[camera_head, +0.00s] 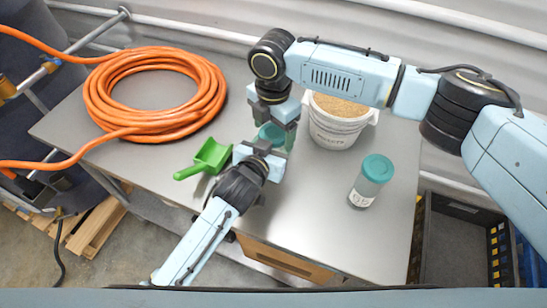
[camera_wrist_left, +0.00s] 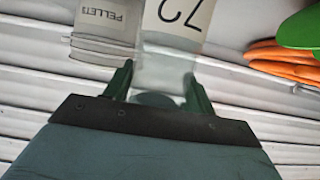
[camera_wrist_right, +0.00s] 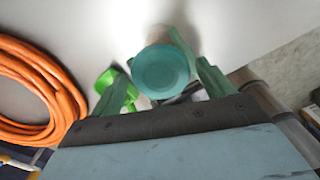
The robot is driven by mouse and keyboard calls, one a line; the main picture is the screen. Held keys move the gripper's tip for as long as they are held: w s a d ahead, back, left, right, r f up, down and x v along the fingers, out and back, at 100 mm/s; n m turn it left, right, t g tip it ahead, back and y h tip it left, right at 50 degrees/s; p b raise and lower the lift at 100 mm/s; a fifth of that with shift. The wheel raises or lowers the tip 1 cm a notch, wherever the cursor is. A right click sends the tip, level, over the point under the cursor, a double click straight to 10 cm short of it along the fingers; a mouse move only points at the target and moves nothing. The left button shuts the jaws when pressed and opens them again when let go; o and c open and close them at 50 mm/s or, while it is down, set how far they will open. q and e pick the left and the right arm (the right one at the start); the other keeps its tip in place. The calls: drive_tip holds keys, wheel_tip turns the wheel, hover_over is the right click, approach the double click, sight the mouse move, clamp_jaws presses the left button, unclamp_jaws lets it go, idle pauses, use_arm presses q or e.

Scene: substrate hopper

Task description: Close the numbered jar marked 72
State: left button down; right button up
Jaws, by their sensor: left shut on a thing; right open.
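A clear jar (camera_wrist_left: 168,65) with a white label stands between the fingers of my left gripper (camera_wrist_left: 158,88); its large figures are upside down and partly cut off. In the head view my left gripper (camera_head: 268,154) is shut on this jar from the front. A teal lid (camera_head: 270,134) shows at the jar's top, partly hidden by my grippers. My right gripper (camera_head: 279,124) is above it, pointing down and open. In the right wrist view the round teal lid (camera_wrist_right: 160,71) lies between the open fingertips (camera_wrist_right: 163,78). I cannot tell whether the lid is seated.
A second teal-lidded jar (camera_head: 372,181) stands to the right on the grey table (camera_head: 310,230). A white pellet bucket (camera_head: 335,130) is behind. A green scoop (camera_head: 208,157) lies left, near a coiled orange hose (camera_head: 154,130). A dark crate (camera_head: 455,245) sits off the table's right side.

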drive_tip(key=c, duration=1)
drive_tip(key=shift+m, duration=1.6)
drive_tip(key=o, duration=1.1)
drive_tip(key=shift+r, duration=2.25)
drive_tip(key=shift+c, duration=0.5)
